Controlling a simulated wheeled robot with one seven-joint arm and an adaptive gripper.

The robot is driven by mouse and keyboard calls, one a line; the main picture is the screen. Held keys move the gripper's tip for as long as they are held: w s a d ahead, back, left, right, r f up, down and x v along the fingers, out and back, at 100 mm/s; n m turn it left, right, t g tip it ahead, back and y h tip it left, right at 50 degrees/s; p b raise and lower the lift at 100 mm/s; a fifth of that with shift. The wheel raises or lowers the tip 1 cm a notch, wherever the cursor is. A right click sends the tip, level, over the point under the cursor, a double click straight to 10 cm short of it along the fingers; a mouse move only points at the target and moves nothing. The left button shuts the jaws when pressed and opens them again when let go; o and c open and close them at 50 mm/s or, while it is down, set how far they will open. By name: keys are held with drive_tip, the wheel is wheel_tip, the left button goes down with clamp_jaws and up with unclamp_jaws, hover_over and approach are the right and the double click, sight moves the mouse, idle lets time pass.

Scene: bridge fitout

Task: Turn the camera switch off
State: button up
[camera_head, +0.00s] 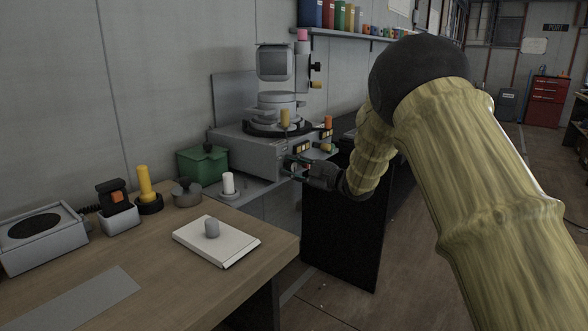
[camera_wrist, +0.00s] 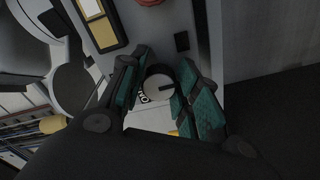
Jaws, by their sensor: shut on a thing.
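The camera switch (camera_wrist: 158,84) is a round grey-white knob with a dark pointer line, on the front panel of a grey machine (camera_head: 262,152). Dark lettering shows beside the knob, partly covered by a finger. My gripper (camera_wrist: 160,92) has its green-padded fingers on either side of the knob and is shut on it. In the head view, my gripper (camera_head: 300,168) reaches the right front of the machine, and the knob is hidden there by the fingers.
On the panel near the knob are yellow and white buttons (camera_wrist: 97,22) and a red round part (camera_wrist: 150,2). A wooden desk (camera_head: 150,285) stands at the left with a white pad (camera_head: 232,246) and several items. A dark cabinet panel (camera_head: 340,235) lies below my gripper.

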drive_tip(key=o, duration=0.7)
drive_tip(key=shift+o, duration=0.2)
drive_tip(key=v, duration=1.2)
